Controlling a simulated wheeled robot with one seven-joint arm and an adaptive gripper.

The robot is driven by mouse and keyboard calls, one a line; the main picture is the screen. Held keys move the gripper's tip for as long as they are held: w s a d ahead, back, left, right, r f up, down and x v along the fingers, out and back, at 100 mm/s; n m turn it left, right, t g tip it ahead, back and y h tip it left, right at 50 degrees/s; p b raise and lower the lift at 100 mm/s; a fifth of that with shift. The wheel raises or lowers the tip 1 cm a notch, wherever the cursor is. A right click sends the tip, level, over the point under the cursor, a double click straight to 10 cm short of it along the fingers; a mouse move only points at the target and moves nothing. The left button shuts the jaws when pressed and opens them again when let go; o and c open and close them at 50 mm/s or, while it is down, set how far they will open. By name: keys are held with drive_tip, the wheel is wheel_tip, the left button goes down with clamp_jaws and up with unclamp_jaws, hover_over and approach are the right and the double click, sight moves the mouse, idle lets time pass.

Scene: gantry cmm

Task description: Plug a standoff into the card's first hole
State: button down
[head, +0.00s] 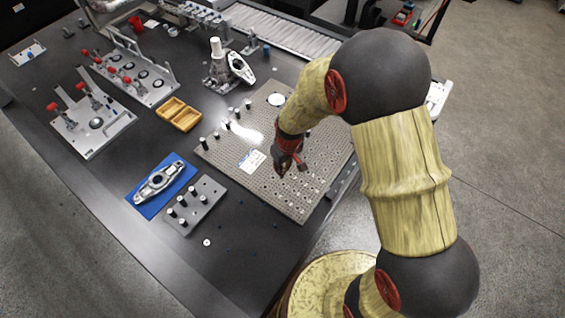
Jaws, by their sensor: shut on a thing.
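Several dark standoffs with pale tops stand upright in a grey block (205,203) left of the plate. More dark posts (226,123) stand upright along the plate's upper left side.
A blue mat (137,200) with a metal casting (158,181) lies left of the grey block. A yellow two-part tray (179,114) and clamp fixtures (93,121) stand farther back. A small washer-like disc (206,242) lies near the table's front edge. My arm covers the plate's right side.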

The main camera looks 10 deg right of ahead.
drive_tip(key=b, duration=0.5)
hover_over(283, 185)
drive_tip(key=shift+s+f, duration=0.1)
drive_tip(key=shift+f, duration=3.25)
drive_tip(key=shift+r+p, duration=0.1)
drive_tip(key=shift+p, duration=0.2)
drive_tip(key=shift+s+d, duration=0.1)
drive_tip(key=shift+s, duration=0.05)
drive_tip(key=shift+f+b, duration=0.35)
drive_tip(key=shift+f, duration=0.5)
drive_tip(key=c, duration=1.7)
unclamp_jaws()
drive_tip(key=shift+o, duration=0.2)
drive_tip(key=shift+r, duration=0.1)
